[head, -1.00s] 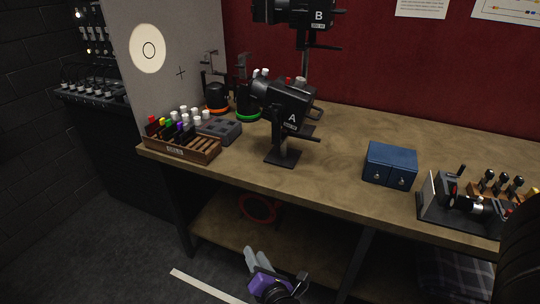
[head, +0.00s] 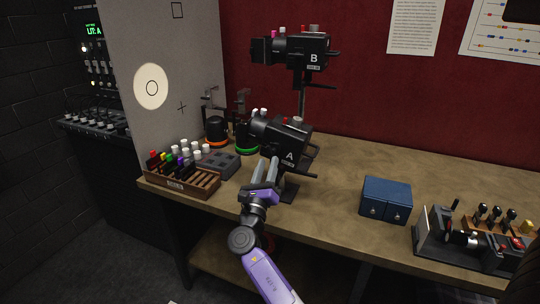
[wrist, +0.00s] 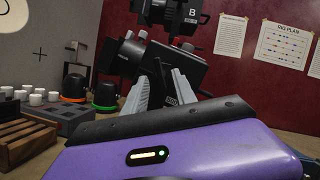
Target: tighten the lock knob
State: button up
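Lamp A (head: 285,138), a black stage lamp on a small stand, sits on the bench. My gripper (head: 270,166) is in front of it, raised to the height of its lower body. In the wrist view lamp A (wrist: 150,58) is straight ahead, and my gripper's two grey fingers (wrist: 160,88) are apart, with dark lamp parts showing between them. I see no contact for certain. The lock knob cannot be told apart from the black yoke and housing. Lamp B (head: 300,50) stands higher on a pole behind.
A wooden rack (head: 183,181) and grey block (head: 222,163) with several white-capped pieces are left of my arm. Two black units, with orange (head: 216,132) and green (head: 247,137) rings, stand behind. A blue box (head: 386,199) is right; the bench between is clear.

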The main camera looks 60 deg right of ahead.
aim_at(270, 155)
jog(key=shift+x, duration=1.9)
grip_shut()
